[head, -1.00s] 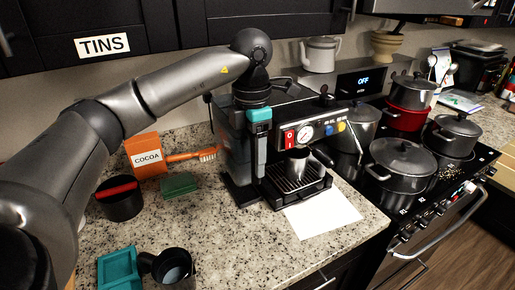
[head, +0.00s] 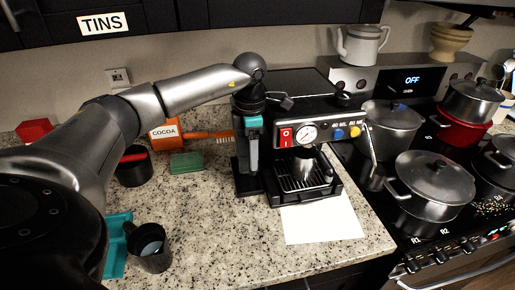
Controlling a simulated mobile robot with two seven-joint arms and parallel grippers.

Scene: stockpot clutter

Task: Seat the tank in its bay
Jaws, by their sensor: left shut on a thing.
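The coffee machine (head: 318,113) stands on the speckled counter, its front with gauge and coloured buttons facing me. The tank (head: 251,158) is a narrow upright piece with a teal part at its top, close against the machine's left side. My left gripper (head: 250,108) comes down from above and is shut on the tank's top; its fingertips are mostly hidden. The bay is hidden behind the tank and my wrist, so I cannot tell how deep the tank sits. My right gripper is out of view.
A white sheet (head: 322,222) lies before the machine. Left are a cocoa box (head: 165,134), orange brush (head: 207,135), green sponge (head: 186,163), black canister (head: 134,172), teal tray (head: 117,262) and black cup (head: 149,249). Several pots, including a grey one (head: 432,180), stand right.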

